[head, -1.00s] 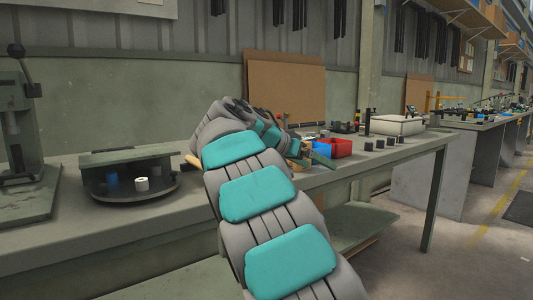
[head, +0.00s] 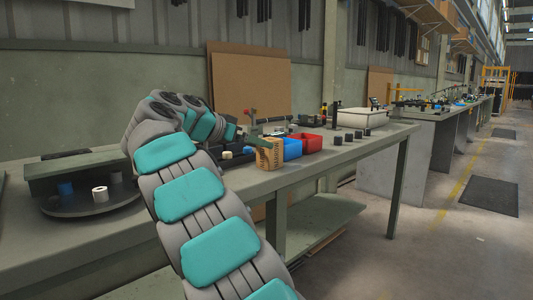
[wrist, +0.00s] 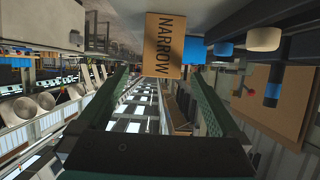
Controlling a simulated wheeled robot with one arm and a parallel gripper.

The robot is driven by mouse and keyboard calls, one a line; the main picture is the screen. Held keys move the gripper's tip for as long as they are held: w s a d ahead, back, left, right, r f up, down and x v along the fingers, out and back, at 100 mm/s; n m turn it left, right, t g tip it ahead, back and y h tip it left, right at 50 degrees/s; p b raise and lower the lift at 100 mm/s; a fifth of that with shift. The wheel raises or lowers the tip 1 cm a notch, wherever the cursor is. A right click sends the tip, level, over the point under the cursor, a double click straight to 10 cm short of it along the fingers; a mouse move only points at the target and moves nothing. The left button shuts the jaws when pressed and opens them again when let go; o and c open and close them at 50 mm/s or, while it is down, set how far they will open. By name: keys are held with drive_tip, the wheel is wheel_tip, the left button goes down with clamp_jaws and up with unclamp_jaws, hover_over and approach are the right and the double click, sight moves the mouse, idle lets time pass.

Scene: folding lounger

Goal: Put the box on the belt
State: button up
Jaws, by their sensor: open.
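The box (head: 270,155) is a small brown cardboard box marked NARROW. It stands on the workbench close to its front edge, beside the blue and red bins. The wrist view is upside down and shows the box (wrist: 163,45) ahead of my fingertips. My gripper (wrist: 160,80) is open, its two dark green fingers spread, with nothing held between them. I cannot make out a belt for certain in either view.
A blue bin (head: 291,149) and a red bin (head: 308,142) stand right of the box. A white case (head: 362,118) sits further along. A round turntable (head: 90,202) with a white roll (head: 100,195) is at left. The floor on the right is open.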

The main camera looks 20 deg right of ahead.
sight(270, 139)
drive_tip(key=shift+p+x, duration=0.5)
drive_tip(key=shift+x, duration=3.1)
drive_tip(key=shift+w+a, duration=0.1)
clamp_jaws()
drive_tip(key=shift+r, duration=0.1)
drive_tip(key=shift+r, duration=1.65)
drive_tip(key=s+r+b, duration=0.1)
drive_tip(key=s+b, duration=0.2)
drive_tip(key=s, duration=1.3)
drive_tip(key=shift+a+r, duration=0.3)
